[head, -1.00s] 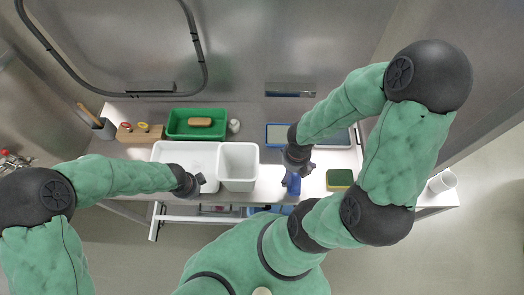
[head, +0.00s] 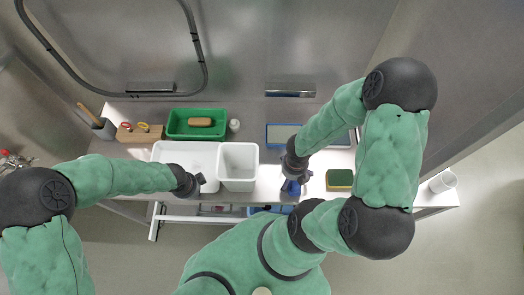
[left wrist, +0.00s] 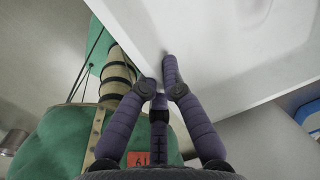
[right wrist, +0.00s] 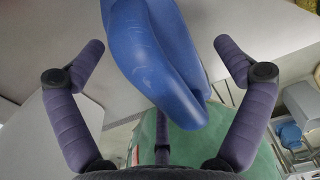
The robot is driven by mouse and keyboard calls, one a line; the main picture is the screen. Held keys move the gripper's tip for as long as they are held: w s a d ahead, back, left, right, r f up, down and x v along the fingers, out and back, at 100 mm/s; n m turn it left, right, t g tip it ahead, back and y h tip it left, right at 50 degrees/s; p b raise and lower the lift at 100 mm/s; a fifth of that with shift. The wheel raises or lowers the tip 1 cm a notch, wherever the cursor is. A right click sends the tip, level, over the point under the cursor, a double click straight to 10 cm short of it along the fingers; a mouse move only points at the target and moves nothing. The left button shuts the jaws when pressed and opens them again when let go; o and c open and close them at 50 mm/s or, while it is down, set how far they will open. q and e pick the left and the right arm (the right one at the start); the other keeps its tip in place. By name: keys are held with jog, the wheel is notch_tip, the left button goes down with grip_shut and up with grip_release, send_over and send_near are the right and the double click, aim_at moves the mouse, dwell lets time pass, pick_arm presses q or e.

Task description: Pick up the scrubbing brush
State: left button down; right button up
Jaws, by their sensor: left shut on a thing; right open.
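A blue, rounded object with a looped handle, which looks like the scrubbing brush (right wrist: 155,55), stands near the counter's front edge. It also shows in the head view (head: 291,188), partly covered by my right gripper (head: 298,179). In the right wrist view my right gripper (right wrist: 160,60) is open, with one finger on each side of the blue handle; I see no clear contact. My left gripper (left wrist: 158,75) is shut on the near edge of the white tray (left wrist: 215,50). The tray also shows in the head view (head: 185,150).
A white bin (head: 238,160) stands between the tray and the blue object. A sponge (head: 340,179) lies to the right. Behind are a green tub (head: 200,134) holding a tan oblong, a small white bottle (head: 234,125) and a blue-rimmed tray (head: 281,146). A white cup (head: 443,181) is far right.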

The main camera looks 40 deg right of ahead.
jog(key=c, duration=1.4)
jog(key=shift+r, duration=5)
